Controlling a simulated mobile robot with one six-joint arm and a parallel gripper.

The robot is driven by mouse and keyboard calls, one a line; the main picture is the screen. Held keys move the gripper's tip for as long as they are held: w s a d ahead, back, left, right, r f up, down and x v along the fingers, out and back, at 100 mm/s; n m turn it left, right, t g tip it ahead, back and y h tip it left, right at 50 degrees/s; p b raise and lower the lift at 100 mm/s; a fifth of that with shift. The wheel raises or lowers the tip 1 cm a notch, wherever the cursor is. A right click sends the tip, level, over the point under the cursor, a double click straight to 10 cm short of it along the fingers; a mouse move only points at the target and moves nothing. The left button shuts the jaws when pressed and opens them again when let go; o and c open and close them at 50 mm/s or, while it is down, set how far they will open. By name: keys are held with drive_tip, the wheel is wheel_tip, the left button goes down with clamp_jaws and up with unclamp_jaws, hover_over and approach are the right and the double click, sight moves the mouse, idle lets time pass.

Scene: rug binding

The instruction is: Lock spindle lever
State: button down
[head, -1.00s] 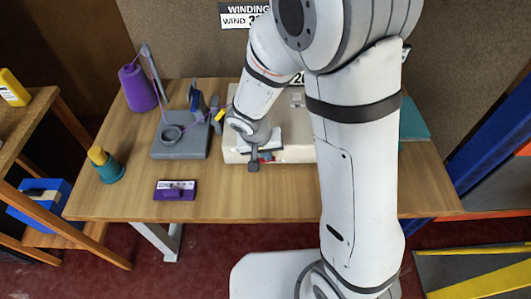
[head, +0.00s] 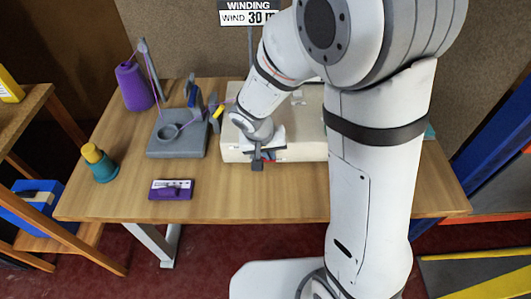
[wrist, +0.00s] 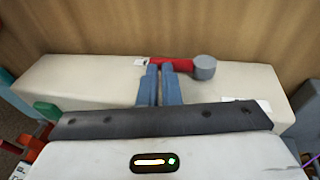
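The lever, a red bar with a round grey knob (wrist: 205,66), lies at the far edge of a long cream machine body (wrist: 85,82) in the wrist view. My gripper (wrist: 161,68) has its two blue-grey fingertips at the red bar (wrist: 178,65), left of the knob. The fingers are close together with a narrow gap; I cannot tell whether they hold the bar. In the head view, my gripper (head: 257,163) is at the front edge of the cream body (head: 308,145), and the fingers and lever are mostly hidden by my wrist.
A grey stand (head: 178,144), purple cone (head: 134,87), teal-and-yellow bottle (head: 99,163) and purple labelled block (head: 171,190) occupy the table's left. The table (head: 255,197) is clear in front. A shelf with a blue bin (head: 32,208) stands at left.

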drive_tip(key=shift+s+d+f, duration=0.3)
drive_tip(key=shift+f, duration=0.15)
drive_tip(key=shift+w+r+p, duration=0.3)
drive_tip(key=shift+r+p, duration=0.25)
drive_tip(key=shift+r, duration=0.25)
drive_tip(key=d+p+v, duration=0.2)
drive_tip(key=v, duration=1.1)
drive_tip(key=shift+d+r, duration=0.3)
drive_tip(key=shift+r, duration=0.05)
drive_tip(key=s+d+r+y, duration=0.2)
drive_tip(key=s+d+r, duration=0.2)
drive_tip(key=s+d, duration=0.6)
drive_tip(key=shift+s+d+r, duration=0.15)
drive_tip(key=shift+d+r, duration=0.2)
drive_tip(key=shift+d, duration=0.15)
